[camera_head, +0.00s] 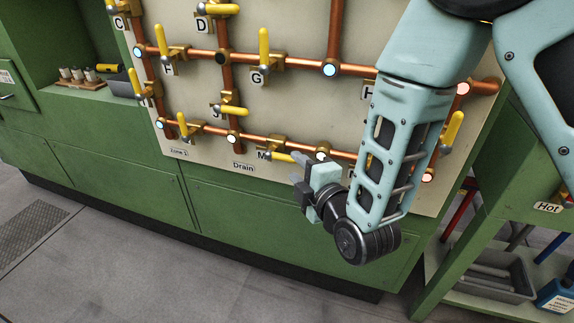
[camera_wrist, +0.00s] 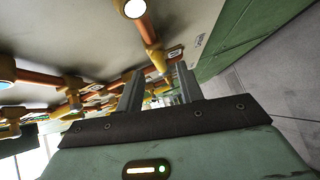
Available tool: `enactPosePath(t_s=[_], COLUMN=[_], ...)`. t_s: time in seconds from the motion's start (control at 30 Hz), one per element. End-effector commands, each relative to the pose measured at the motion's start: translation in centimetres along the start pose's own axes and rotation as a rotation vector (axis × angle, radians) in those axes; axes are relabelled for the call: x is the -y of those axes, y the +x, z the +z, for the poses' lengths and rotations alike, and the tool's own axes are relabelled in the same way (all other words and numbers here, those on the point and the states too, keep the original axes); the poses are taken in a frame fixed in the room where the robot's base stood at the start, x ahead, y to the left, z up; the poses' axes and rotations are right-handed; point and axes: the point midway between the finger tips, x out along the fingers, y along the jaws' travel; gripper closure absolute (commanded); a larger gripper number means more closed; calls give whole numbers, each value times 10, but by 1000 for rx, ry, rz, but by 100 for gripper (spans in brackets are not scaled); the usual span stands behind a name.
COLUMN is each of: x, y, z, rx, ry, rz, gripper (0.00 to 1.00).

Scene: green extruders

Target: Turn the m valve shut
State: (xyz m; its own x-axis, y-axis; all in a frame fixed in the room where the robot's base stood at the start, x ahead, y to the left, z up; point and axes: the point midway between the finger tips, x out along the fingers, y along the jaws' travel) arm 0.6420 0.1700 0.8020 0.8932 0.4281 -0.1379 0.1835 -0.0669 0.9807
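The M valve shows in the head view as a yellow handle (camera_head: 280,157) on the lower copper pipe, just right of its "M" label (camera_head: 262,155). The handle lies roughly along the pipe. Its right end is close to my gripper (camera_head: 298,182), which is in front of the panel, slightly below and right of the handle. In the wrist view my gripper (camera_wrist: 158,90) has its two fingers apart, with no object clearly held between them. A yellow and brass fitting (camera_wrist: 155,60) shows beyond the fingers; I cannot tell which valve it is. Contact with the handle cannot be made out.
Other yellow valve handles sit close by, such as G (camera_head: 263,48) and the one above Drain (camera_head: 232,111). My arm covers the panel's right part. Green cabinets (camera_head: 150,190) stand below; a shelf with a grey tray (camera_head: 495,275) is at lower right. The floor (camera_head: 120,260) is clear.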

Motion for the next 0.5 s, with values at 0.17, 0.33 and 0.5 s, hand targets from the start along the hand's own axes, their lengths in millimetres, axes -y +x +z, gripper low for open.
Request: enactPosePath(t_s=[0.17, 0.33, 0.5], x=[-1, -1, -1], y=[32, 51, 57], z=[0, 0, 0], rx=[0, 1, 1], ry=[1, 0, 0], rz=[1, 1, -1], gripper=[63, 63, 63])
